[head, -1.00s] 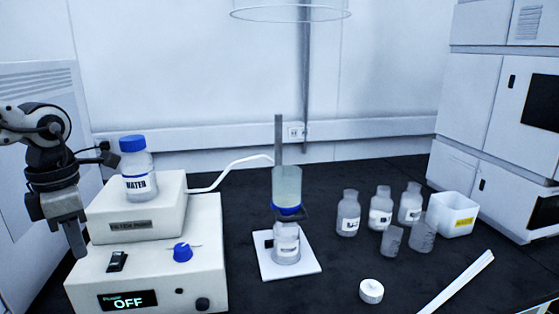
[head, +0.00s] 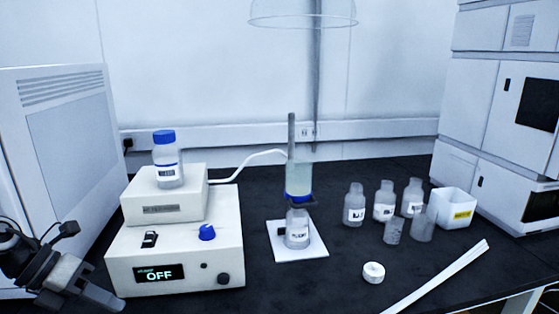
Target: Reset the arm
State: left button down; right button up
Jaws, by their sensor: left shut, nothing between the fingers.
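My left gripper (head: 112,303) is at the lower left of the head view, low in front of the left end of the bench. It is shut and empty, apart from the white pump box (head: 175,245), whose display reads OFF. Its arm comes in from the left edge. My right gripper is not in view.
A blue-capped bottle (head: 167,162) stands on the pump box. A filter assembly (head: 298,195) stands on a white base plate (head: 312,252) mid-bench. Several small bottles, two beakers (head: 422,224) and a white bin (head: 457,205) stand right. A white cap (head: 374,272) lies in front.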

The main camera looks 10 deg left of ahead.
pick_arm(q)
jog(key=s+d+f+n+t+y, duration=0.1)
jog(key=s+d+f+n+t, duration=0.2)
jog(key=n, duration=0.5)
jog(key=s+d+f+n+t+y+p, duration=0.1)
jog(key=d+f+n+t, duration=0.1)
jog(key=f+n+t, duration=0.35)
jog(key=s+d+f+n+t+y, duration=0.15)
jog(key=f+n, duration=0.25)
jog(key=n, duration=0.6)
jog(key=s+d+f+n+g, duration=0.1)
jog(key=s+d+f+n, duration=0.1)
jog(key=d+n, duration=0.4)
jog(key=s+d+f+n+g, duration=0.1)
jog(key=s+d+f+n, duration=0.1)
jog(key=d+n, duration=0.4)
jog(key=shift+s+d+f+g+y+p, duration=0.2)
jog(key=shift+s+d+g+y+p, duration=0.2)
jog(key=shift+s+d, duration=0.45)
jog(key=shift+w, duration=0.15)
